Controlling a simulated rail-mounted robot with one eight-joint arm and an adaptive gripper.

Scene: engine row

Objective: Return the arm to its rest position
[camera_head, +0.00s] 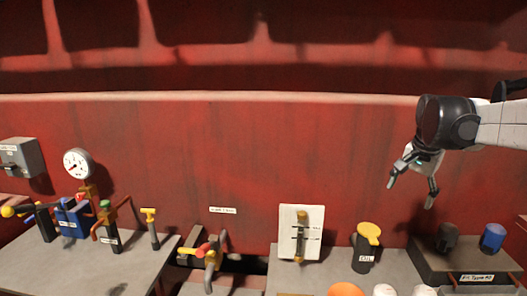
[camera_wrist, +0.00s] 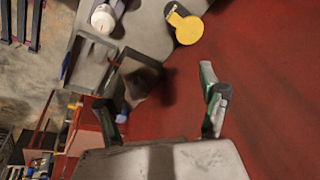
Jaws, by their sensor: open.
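My gripper (camera_head: 411,189) is at the right of the head view, in front of the red wall (camera_head: 300,150). Its two fingers are spread apart and point down, with nothing between them. My arm reaches in from the right edge. The gripper hangs above the table at the right, apart from the things on it. In the wrist view, the fingers (camera_wrist: 164,112) stand wide apart with the red wall and a dark cylinder behind them.
A dark oil can with a yellow lid (camera_head: 368,235), a black cylinder (camera_head: 447,237) and a blue cylinder (camera_head: 492,238) stand below the gripper. A white switch panel (camera_head: 290,219) is centre. Valves, a gauge (camera_head: 78,163) and a grey box (camera_head: 19,157) are left.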

